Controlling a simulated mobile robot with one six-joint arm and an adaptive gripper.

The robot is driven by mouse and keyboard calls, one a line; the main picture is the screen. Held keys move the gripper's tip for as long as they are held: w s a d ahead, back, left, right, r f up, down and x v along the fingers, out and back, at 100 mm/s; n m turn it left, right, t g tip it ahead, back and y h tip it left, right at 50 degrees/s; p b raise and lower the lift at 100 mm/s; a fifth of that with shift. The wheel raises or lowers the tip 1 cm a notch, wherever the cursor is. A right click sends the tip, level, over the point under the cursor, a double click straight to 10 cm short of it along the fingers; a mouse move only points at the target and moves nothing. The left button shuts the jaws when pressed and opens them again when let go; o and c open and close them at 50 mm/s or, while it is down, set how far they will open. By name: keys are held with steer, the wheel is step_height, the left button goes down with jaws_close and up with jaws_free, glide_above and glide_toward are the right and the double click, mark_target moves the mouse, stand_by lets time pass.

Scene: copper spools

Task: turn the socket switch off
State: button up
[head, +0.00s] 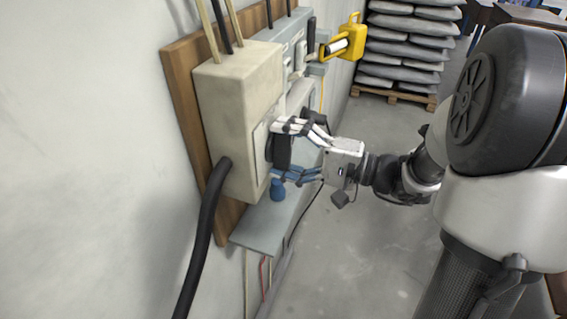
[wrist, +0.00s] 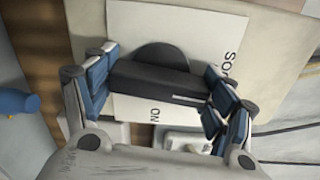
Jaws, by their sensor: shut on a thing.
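The socket switch is a black rotary knob with a bar-shaped handle (wrist: 150,82) on a white label plate (wrist: 185,22). It also shows in the head view (head: 281,152) on the front of a cream box (head: 240,95). My gripper (wrist: 160,90) is shut on the handle, with one finger pad at each end of the bar. The rest of the lettering is hidden.
The box hangs on a wooden board (head: 178,75) with other electrical boxes. A yellow lockout-like piece (head: 350,38) sticks out beyond. A blue object (head: 277,189) stands on a grey shelf (head: 257,232) below. A thick black cable (head: 205,225) leaves the box. Open floor lies right.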

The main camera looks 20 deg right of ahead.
steer(key=shift+f+n+b, duration=0.1)
steer(key=shift+n+b, duration=0.6)
steer(key=shift+b, duration=0.25)
steer(key=o, duration=1)
steer(key=shift+o, duration=0.2)
steer(key=shift+d, duration=0.1)
steer(key=v, duration=1.2)
